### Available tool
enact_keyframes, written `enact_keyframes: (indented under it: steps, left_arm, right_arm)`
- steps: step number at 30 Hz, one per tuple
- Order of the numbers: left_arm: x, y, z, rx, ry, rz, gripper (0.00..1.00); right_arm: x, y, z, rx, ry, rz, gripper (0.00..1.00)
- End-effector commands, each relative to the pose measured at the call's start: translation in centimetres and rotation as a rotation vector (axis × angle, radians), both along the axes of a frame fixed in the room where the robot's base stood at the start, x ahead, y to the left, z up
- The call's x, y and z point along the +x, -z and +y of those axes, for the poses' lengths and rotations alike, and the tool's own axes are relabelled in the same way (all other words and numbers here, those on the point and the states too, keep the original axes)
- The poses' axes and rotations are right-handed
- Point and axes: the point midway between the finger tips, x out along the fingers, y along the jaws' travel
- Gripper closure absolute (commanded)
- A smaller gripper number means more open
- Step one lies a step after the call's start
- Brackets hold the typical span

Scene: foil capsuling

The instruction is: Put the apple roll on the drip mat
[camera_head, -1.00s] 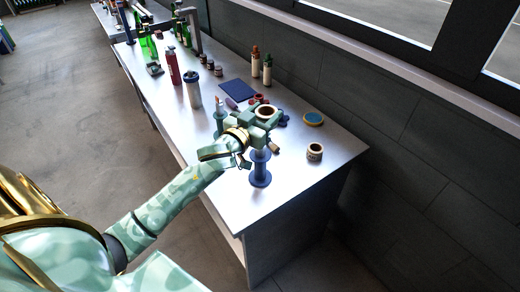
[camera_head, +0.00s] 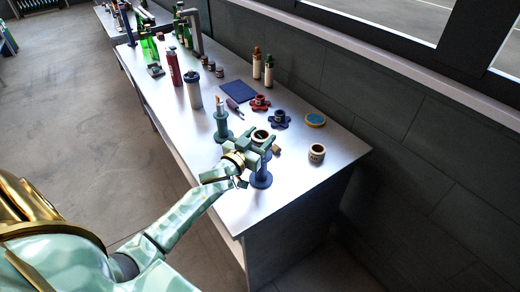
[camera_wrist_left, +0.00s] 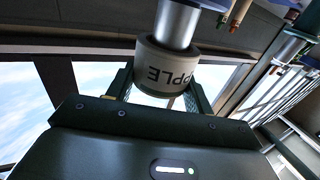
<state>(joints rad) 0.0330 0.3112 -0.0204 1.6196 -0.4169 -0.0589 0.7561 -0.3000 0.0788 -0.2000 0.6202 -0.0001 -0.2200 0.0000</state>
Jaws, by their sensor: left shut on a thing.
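My left gripper (camera_head: 258,146) is shut on the apple roll (camera_head: 261,135), a cream ring with a dark hole. In the left wrist view the roll (camera_wrist_left: 168,68) sits between the fingers, its dark lettering upside down, with a shiny metal cylinder (camera_wrist_left: 177,22) at its upper end. The gripper and roll are over a blue spool-like stand (camera_head: 261,179), partly hidden by the hand; I cannot tell whether they touch. The drip mat seems to be the dark blue square (camera_head: 238,91) lying flat and bare farther back on the bench. My right gripper is not in view.
Near the mat are a red star-shaped holder (camera_head: 260,103), a blue one (camera_head: 281,119) and a shaker bottle (camera_head: 194,90). A teal stand (camera_head: 221,127) is left of the hand. The front bench corner is clear.

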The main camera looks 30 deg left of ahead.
Motion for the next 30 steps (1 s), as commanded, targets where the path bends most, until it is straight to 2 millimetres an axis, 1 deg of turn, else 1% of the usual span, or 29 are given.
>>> enact_keyframes:
  steps: [1,3,6,14,18,19,20,21,30]
  left_arm:
    - [0.0,1.5,-0.1,-0.004,-0.001,0.004,0.71]
    - [0.0,2.4,0.0,-0.004,-0.002,0.004,0.71]
    - [0.0,3.2,0.0,-0.002,-0.001,0.002,0.71]
    - [0.0,3.2,0.0,-0.001,0.001,0.0,0.71]
    - [0.0,3.7,0.0,-0.002,0.0,0.001,0.71]
    - [0.0,3.6,0.0,-0.001,0.0,0.001,0.4]
    - [0.0,3.6,0.0,-0.001,0.0,0.001,0.32]
    - [0.0,3.5,0.0,-0.001,0.0,0.001,0.27]
    - [0.0,3.7,0.0,0.0,0.001,0.001,0.27]
  right_arm:
    - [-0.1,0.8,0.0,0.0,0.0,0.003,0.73]
    - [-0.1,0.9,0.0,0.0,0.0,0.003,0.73]
    - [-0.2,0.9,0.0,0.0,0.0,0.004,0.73]
    - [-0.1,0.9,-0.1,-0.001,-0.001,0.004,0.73]
    - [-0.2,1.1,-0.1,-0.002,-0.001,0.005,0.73]
    - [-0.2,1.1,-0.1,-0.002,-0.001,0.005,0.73]
    - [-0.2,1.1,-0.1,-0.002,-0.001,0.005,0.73]
    - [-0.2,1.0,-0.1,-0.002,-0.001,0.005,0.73]
    - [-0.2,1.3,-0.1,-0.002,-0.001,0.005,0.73]
